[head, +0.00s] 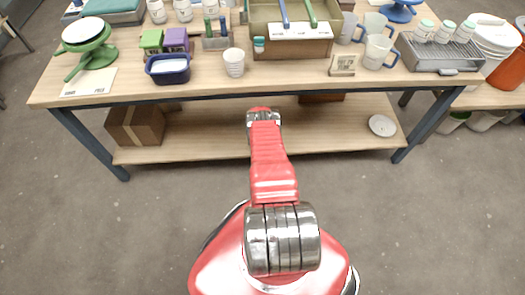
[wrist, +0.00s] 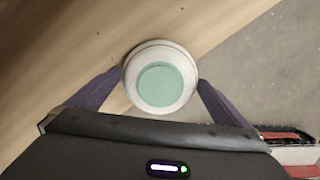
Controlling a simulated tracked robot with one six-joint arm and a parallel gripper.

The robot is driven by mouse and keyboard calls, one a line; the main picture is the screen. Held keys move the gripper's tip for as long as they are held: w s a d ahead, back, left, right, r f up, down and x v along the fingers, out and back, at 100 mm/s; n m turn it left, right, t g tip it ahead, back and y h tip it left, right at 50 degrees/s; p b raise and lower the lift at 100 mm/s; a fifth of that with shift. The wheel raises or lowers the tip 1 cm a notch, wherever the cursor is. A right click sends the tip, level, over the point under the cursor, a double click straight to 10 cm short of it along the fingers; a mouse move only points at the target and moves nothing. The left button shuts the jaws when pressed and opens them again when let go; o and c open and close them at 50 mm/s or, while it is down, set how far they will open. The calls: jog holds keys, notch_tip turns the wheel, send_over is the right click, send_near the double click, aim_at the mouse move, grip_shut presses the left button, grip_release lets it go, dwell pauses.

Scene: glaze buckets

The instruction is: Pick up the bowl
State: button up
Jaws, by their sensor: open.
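In the wrist view a round white thing with a pale green centre (wrist: 160,78), seen from above, looks like a bowl, though it could be a lidded jar. It is at a wooden surface (wrist: 60,60) near its edge. My gripper (wrist: 160,84) is open, with one dark finger on each side of it; I cannot tell whether they touch it. In the head view my arm's end reaches the lower shelf (head: 330,125), hiding the fingers and whatever is beneath. A small white round dish or bowl (head: 382,125) lies at the shelf's right end.
The tabletop above holds a white cup (head: 234,62), a dark blue tub (head: 168,69), a green stand with a pan-like top (head: 88,50), a tool box (head: 290,45), mugs (head: 379,51) and a grey rack (head: 438,55). A cardboard box (head: 136,125) sits on the shelf's left.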

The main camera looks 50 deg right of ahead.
jog(key=c, duration=1)
jog(key=shift+r, duration=0.15)
